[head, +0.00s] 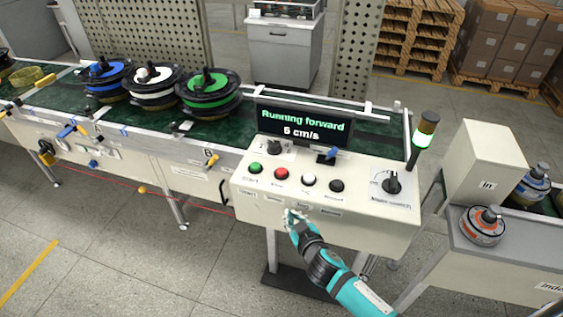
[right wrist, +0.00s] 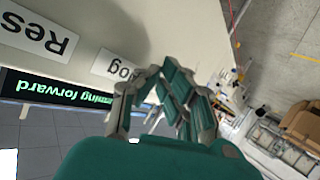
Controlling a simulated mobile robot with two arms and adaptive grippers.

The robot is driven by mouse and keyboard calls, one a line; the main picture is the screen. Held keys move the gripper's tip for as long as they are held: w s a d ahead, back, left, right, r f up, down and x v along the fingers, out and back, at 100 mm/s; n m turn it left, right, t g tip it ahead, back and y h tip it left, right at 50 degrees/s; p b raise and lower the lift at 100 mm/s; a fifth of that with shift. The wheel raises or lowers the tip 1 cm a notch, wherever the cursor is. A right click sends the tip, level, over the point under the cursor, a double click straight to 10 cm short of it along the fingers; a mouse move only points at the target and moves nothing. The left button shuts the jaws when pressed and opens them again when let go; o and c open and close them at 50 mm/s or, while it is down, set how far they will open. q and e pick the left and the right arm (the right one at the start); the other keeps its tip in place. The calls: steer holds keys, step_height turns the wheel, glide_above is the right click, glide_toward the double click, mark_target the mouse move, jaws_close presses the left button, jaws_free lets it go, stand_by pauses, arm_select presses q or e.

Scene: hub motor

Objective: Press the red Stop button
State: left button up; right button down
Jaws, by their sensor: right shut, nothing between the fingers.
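The red Stop button (head: 281,174) sits on the sloped top of the cream control box (head: 240,190), between a green button (head: 255,168) and a white button (head: 308,180). My right gripper (head: 292,214) is shut and empty at the box's front, below and slightly right of the red button, apart from it. In the right wrist view its fingers (right wrist: 165,72) show beside the panel face and a partly covered "Jog" label (right wrist: 118,66). The red button is not visible there. My left gripper is out of view.
A black button (head: 336,186) and a speed knob (head: 392,183) are on the box. The display (head: 303,126) reads "Running forward 6 cm/s". A conveyor (head: 235,133) carries several black-rimmed spools on the left. A lit green signal lamp (head: 424,132) stands at the box's right.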

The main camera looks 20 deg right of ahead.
steer(key=w+a+r+n+y+p, duration=0.1)
steer(key=w+a+r+n+y, duration=0.25)
steer(key=r, duration=0.35)
steer(key=w+a+r+n+y+p, duration=0.1)
steer(key=w+a+r+n+y, duration=0.1)
steer(key=a+r+n+y, duration=0.35)
steer(key=w+a+r+n+y+p, duration=0.1)
steer(key=w+a+r+n+y, duration=0.15)
steer(key=r, duration=0.65)
steer(key=w+d+f+g+h, duration=0.1)
steer(key=w+d+g+h, duration=0.1)
steer(key=d, duration=0.4)
steer(key=w+d+f+n+g+h+p, duration=0.1)
steer(key=w+d+g+h, duration=0.2)
steer(key=d+g+h, duration=0.1)
steer(key=shift+d+f, duration=0.3)
steer(key=shift+d, duration=0.55)
steer(key=shift+w+n, duration=0.1)
steer(key=shift+n, duration=0.15)
